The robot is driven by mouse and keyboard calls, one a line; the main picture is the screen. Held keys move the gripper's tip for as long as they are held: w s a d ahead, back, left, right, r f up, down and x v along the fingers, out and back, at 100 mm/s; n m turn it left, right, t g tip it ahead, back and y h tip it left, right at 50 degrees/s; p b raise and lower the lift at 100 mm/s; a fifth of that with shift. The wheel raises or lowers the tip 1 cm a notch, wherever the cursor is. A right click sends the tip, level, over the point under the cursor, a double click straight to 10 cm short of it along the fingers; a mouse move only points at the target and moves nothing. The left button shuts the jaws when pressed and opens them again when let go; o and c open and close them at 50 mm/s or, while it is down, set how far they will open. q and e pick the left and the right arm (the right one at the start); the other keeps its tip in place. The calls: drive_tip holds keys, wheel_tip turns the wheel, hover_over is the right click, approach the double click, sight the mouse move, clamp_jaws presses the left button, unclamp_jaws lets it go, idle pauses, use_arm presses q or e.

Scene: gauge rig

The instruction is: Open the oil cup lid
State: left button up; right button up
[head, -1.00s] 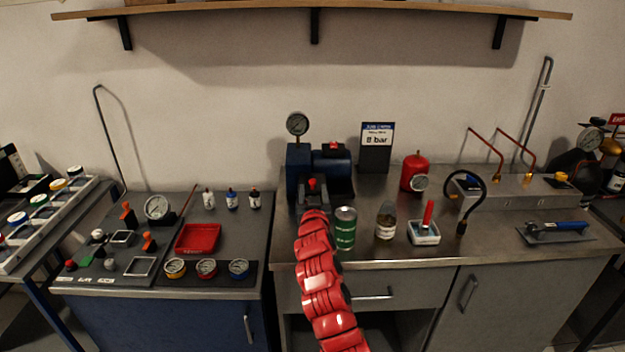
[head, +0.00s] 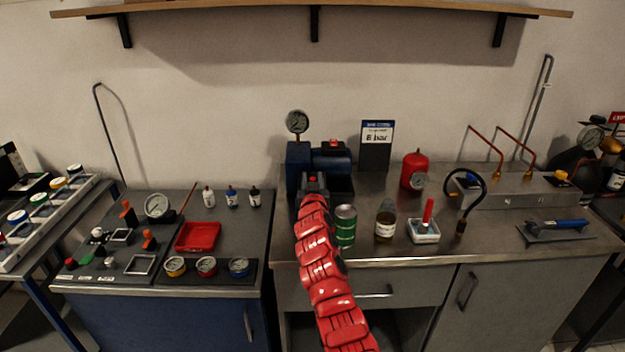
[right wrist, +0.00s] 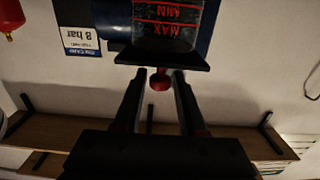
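The clear oil cup (right wrist: 168,14) with red MAX and MIN marks shows upside down at the top of the right wrist view. Its flat black lid (right wrist: 190,58) lies against the cup's rim, with a red knob (right wrist: 160,80) on it. My right gripper (right wrist: 161,76) is open, with one finger on each side of the knob and visible gaps beside it. In the head view the right gripper (head: 313,180) is at the front of the blue pump unit (head: 298,158) and hides the cup and knob. My left gripper is not in view.
A green can (head: 345,228) stands close to the right of my arm, with a bottle (head: 385,226) and a white tray (head: 424,236) beyond it. A gauge (head: 297,122) rises above the pump. A sign (head: 377,142) stands behind it.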

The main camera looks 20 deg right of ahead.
clamp_jaws()
idle(1.1)
